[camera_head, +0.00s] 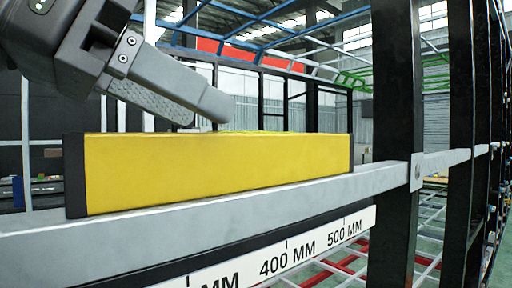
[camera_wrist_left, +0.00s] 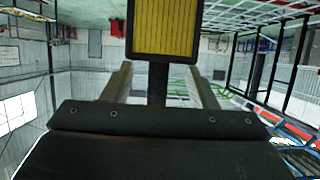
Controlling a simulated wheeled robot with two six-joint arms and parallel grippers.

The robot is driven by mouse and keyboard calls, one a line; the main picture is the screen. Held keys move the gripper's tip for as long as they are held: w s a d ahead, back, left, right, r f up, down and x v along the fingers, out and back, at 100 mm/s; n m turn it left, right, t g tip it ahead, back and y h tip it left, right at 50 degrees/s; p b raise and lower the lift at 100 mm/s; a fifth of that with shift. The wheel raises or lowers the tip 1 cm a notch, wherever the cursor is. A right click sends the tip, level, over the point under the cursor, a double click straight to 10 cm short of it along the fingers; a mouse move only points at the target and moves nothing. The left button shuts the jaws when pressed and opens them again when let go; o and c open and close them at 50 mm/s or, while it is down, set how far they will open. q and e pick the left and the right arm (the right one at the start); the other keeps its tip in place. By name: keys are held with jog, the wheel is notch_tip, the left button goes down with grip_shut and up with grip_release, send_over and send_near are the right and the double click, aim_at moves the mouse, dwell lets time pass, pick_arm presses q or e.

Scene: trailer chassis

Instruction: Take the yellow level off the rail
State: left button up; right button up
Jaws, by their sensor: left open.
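The yellow level (camera_head: 215,168) with black end caps lies lengthwise on the grey rail (camera_head: 300,198). My left gripper (camera_head: 205,110) comes in from the upper left, with its fingertips just above and behind the level's top edge; whether they touch it I cannot tell. In the left wrist view, the fingers of this gripper (camera_wrist_left: 164,75) are spread apart with nothing between them held. The level's yellow ribbed face (camera_wrist_left: 165,26) shows at the top of that view, beyond the fingertips. My right gripper is in neither view.
A white scale strip (camera_head: 275,262) with millimetre marks runs below the rail. Dark upright posts (camera_head: 397,120) stand to the right of the level. Blue and green frames fill the background. The space above the level's right half is clear.

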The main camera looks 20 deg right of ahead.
aim_at(256, 160)
pick_arm(q)
jog(key=shift+w+d+f, duration=0.1)
jog(key=shift+d, duration=0.25)
jog(key=shift+d+f+p, duration=0.15)
jog(key=shift+d+p, duration=0.35)
jog(key=shift+p+x, duration=0.55)
jog(key=shift+x, duration=1.45)
jog(key=shift+a, duration=0.1)
jog(key=shift+c, duration=0.3)
grip_shut()
